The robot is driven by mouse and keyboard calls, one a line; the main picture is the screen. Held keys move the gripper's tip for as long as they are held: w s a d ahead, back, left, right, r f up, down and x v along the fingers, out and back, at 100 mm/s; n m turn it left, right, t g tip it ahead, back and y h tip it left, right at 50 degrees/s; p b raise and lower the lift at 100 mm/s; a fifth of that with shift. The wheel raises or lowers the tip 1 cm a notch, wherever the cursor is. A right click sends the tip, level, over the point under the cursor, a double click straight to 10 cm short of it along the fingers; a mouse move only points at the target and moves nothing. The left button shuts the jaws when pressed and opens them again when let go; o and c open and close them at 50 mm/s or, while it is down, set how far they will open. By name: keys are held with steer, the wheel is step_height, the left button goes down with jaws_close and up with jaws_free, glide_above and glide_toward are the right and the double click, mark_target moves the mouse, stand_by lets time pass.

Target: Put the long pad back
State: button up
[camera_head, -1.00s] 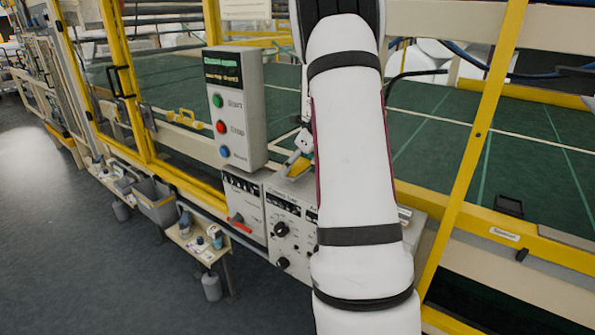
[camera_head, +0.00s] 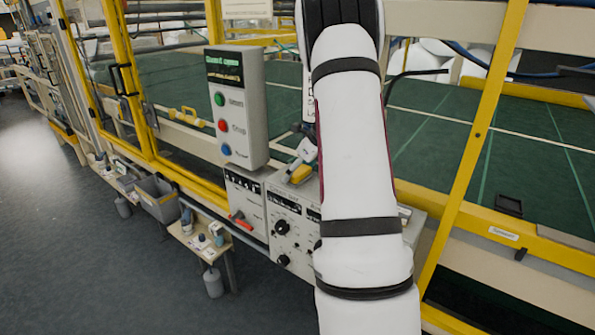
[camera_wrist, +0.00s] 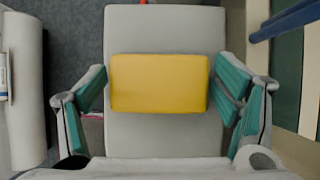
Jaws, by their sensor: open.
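A yellow rectangular block, which looks like the long pad (camera_wrist: 160,83), lies flat on a light grey surface in the wrist view. In the head view the yellow pad (camera_head: 299,174) shows small on top of the grey control box with knobs (camera_head: 287,222). My gripper (camera_wrist: 160,95) is open, with teal-lined fingers on the left and right of the pad. Gaps show between the fingers and the pad's ends. In the head view my gripper (camera_head: 306,152) is just above the pad, partly hidden by my arm.
A tall grey button panel (camera_head: 236,108) stands close left of the pad. A yellow frame post (camera_head: 478,135) rises on the right. A green table (camera_head: 430,130) lies behind. A small side table (camera_head: 200,240) with bottles and a grey bin (camera_head: 157,198) stand lower left.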

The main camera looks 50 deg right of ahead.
steer(key=a+v, duration=0.1)
steer(key=v, duration=1.1)
steer(key=s+a+r+n+g+y, duration=0.1)
steer(key=a+r+n, duration=0.3)
steer(key=a+n, duration=0.65)
steer(key=s+a+r+n, duration=0.1)
steer(key=a+r+n, duration=0.4)
steer(key=a, duration=1)
steer(key=s+a+f+n+h, duration=0.1)
steer(key=s+a+f+n, duration=0.1)
steer(key=s+a+n, duration=1.3)
steer(key=shift+a+n+h+b, duration=0.2)
steer(key=shift+n+h+b, duration=0.15)
steer(key=shift+n, duration=1.9)
